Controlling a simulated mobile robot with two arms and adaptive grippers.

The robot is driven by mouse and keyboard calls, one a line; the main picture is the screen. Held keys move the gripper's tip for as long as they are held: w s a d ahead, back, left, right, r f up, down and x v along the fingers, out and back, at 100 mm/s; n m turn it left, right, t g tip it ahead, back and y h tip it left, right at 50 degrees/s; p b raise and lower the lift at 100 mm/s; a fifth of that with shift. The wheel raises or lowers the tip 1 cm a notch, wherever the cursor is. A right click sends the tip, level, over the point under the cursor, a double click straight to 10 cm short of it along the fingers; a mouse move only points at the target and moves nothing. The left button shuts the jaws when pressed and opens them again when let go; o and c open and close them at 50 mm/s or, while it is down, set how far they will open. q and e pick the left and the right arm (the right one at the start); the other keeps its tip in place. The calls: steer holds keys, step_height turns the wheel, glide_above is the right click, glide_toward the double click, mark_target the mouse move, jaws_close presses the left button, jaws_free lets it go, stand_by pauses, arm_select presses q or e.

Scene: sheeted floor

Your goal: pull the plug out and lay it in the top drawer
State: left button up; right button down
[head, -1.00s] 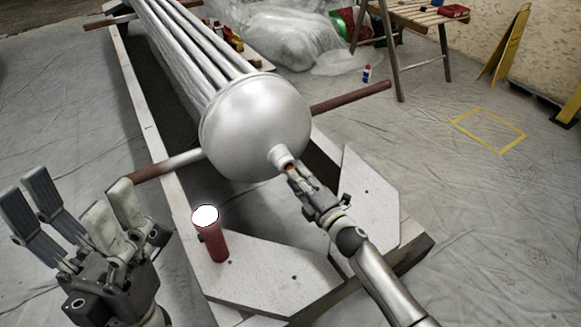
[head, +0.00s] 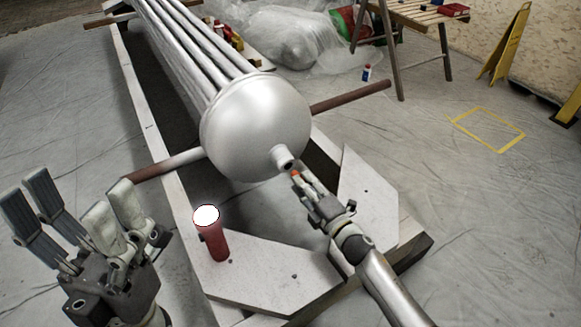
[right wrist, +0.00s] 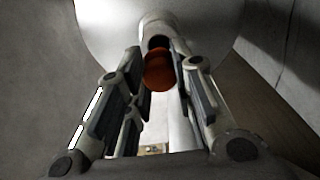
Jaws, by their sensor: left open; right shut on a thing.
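The orange plug (right wrist: 159,72) is between the fingers of my right gripper (head: 303,180), which is shut on it. In the head view the plug (head: 296,174) is a small orange spot at the fingertips. The short nozzle (head: 283,157) on the silver domed vessel (head: 255,125) shows its open end just beyond the plug. In the right wrist view the dark nozzle mouth (right wrist: 158,41) is right behind the plug, which looks clear of it. My left gripper (head: 80,205) is open and empty at the lower left. No drawer shows in either view.
The vessel lies in a wooden cradle (head: 265,270). A red flashlight (head: 214,240) with a bright white top stands on its front board. A wooden trestle table (head: 410,14) and yellow sign (head: 505,45) stand at the back right.

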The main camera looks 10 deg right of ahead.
steer(key=shift+p+v, duration=0.5)
steer(key=shift+v, duration=1.5)
